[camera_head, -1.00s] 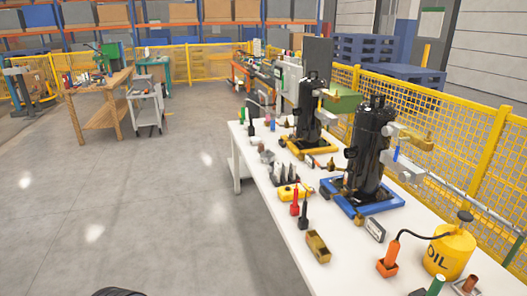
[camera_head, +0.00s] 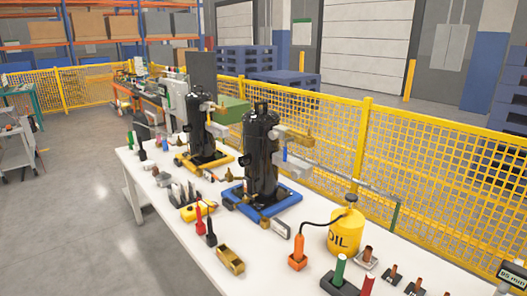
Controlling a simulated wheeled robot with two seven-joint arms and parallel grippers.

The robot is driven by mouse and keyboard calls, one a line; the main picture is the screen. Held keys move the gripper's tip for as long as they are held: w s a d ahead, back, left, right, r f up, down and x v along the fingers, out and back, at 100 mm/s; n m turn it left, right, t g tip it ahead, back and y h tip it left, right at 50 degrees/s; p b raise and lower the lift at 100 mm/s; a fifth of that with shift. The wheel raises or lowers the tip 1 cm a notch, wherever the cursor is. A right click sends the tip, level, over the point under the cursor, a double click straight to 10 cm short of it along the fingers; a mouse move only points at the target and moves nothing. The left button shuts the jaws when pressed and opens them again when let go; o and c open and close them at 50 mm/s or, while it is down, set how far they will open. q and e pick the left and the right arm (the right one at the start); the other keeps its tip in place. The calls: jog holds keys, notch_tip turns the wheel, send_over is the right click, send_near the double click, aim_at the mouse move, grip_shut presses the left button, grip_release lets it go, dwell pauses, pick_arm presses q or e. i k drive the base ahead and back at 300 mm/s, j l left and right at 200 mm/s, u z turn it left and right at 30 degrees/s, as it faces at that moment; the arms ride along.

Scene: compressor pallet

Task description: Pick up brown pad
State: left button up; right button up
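I cannot clearly pick out a brown pad. Brownish things on the white table (camera_head: 185,250) are a small gold-brown open box (camera_head: 230,260) near its front edge and a short copper-brown cylinder (camera_head: 368,255) right of the oil can. Two black compressors stand on the table, one on a blue base (camera_head: 262,160) and one on a yellow base (camera_head: 202,130). Neither of my grippers is in view.
A yellow oil can (camera_head: 345,235) with a black hose and an orange-handled tool (camera_head: 298,252) stand on the table's right part. Several small tools and fittings lie around. A yellow mesh fence (camera_head: 430,165) runs behind. Grey floor (camera_head: 85,225) is open at left.

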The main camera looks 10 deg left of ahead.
aim_at(156, 172)
jog(key=i+j+z, duration=0.25)
jog(key=j+z, duration=0.3)
jog(key=i+j+z, duration=0.25)
jog(key=j, duration=0.15)
jog(key=i+j+z, duration=0.2)
jog(key=j, duration=1.4)
jog(key=i+j+z, duration=0.1)
jog(key=j+z, duration=0.15)
jog(key=j, duration=2.2)
jog(key=i+j, duration=0.1)
jog(key=j, duration=0.75)
